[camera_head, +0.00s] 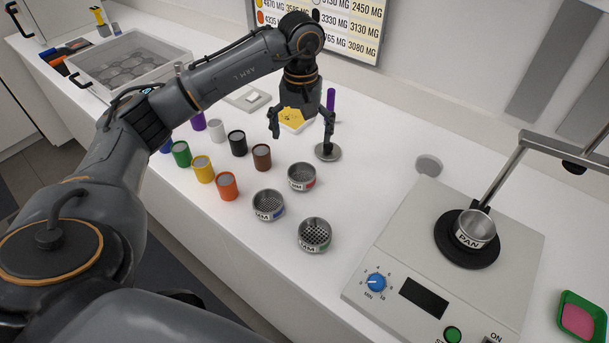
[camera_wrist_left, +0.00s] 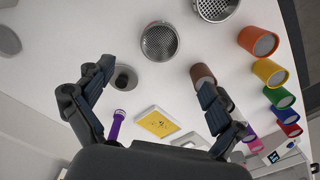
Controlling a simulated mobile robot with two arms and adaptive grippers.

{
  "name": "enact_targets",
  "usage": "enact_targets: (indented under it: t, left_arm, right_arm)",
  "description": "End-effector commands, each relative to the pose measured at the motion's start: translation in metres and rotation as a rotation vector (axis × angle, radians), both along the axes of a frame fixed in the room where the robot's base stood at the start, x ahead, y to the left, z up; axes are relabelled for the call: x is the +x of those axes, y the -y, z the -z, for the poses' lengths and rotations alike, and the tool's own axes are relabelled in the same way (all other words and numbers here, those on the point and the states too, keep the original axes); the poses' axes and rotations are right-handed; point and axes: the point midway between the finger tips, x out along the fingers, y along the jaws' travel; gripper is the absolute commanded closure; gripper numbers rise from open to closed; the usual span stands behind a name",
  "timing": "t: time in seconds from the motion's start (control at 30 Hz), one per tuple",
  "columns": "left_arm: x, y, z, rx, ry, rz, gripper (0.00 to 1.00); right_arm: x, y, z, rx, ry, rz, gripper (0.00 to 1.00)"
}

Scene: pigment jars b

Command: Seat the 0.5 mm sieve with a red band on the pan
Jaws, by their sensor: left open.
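The sieve with a red band (camera_head: 302,177) stands upright on the white counter. It is a short metal cup, apart from two like sieves. What appears to be the same sieve shows in the wrist view (camera_wrist_left: 160,41), its mesh visible but its band not readable. The metal pan (camera_head: 476,231), labelled PAN, sits on the black round plate (camera_head: 455,258) of the grey shaker. My left gripper (camera_head: 302,131) is open and empty above the counter, behind the red-banded sieve; its fingers also show in the wrist view (camera_wrist_left: 155,80). My right gripper is not in view.
A blue-banded sieve (camera_head: 268,206) and a green-banded sieve (camera_head: 314,236) stand nearby. Several coloured jars, including a brown one (camera_head: 261,158), stand left. A round grey base (camera_head: 327,152) is close to my gripper. The shaker (camera_head: 400,249) has an overhanging arm (camera_head: 503,170).

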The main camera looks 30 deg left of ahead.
Motion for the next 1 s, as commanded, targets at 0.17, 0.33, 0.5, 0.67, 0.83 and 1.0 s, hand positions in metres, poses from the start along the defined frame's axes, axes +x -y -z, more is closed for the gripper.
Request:
enact_targets:
  t: [0.17,0.33,0.5,0.67,0.83,1.0]
  left_arm:
    - [-0.002,0.0,0.033,0.002,-0.01,0.001,0.06]
    - [-0.001,0.0,0.063,-0.001,-0.006,0.0,0.06]
    - [-0.001,0.0,0.078,0.0,-0.003,0.001,0.06]
    - [-0.002,0.001,0.091,-0.002,-0.008,-0.001,0.06]
    - [-0.002,0.001,0.118,-0.003,-0.005,-0.001,0.06]
    - [-0.001,0.001,0.131,-0.002,-0.002,0.001,0.06]
  right_arm:
    - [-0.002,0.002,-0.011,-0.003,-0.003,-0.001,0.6]
    - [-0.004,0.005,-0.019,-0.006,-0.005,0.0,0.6]
    - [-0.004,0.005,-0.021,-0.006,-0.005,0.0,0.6]
    - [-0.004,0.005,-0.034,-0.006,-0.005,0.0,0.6]
    - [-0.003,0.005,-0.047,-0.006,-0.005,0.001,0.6]
    - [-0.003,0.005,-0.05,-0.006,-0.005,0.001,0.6]
